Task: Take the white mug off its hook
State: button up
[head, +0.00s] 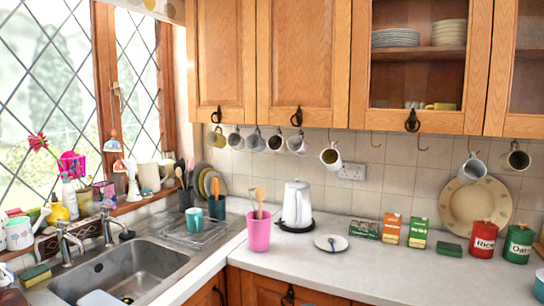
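Several mugs hang from hooks under the wooden wall cabinets in the head view. A white mug (331,157) hangs tilted by itself right of the left cluster, its dark inside showing. Another pale mug, white to bluish (472,170), hangs further right in front of a large plate. A whitish mug (297,145) ends the left cluster. I cannot tell which of these pale mugs is the task's one. My gripper is not in view.
Two empty hooks (423,146) hang between the pale mugs. Below on the counter (350,270) stand a white kettle (297,206), a pink utensil cup (258,232), small boxes (418,232) and a red rice tin (484,240). The sink (125,272) is at left. The counter's front middle is clear.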

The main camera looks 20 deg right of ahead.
aim_at(331, 158)
jog(key=z, duration=0.15)
jog(key=i, duration=1.05)
jog(key=z, duration=1.25)
jog(key=i, duration=0.65)
jog(key=z, duration=0.6)
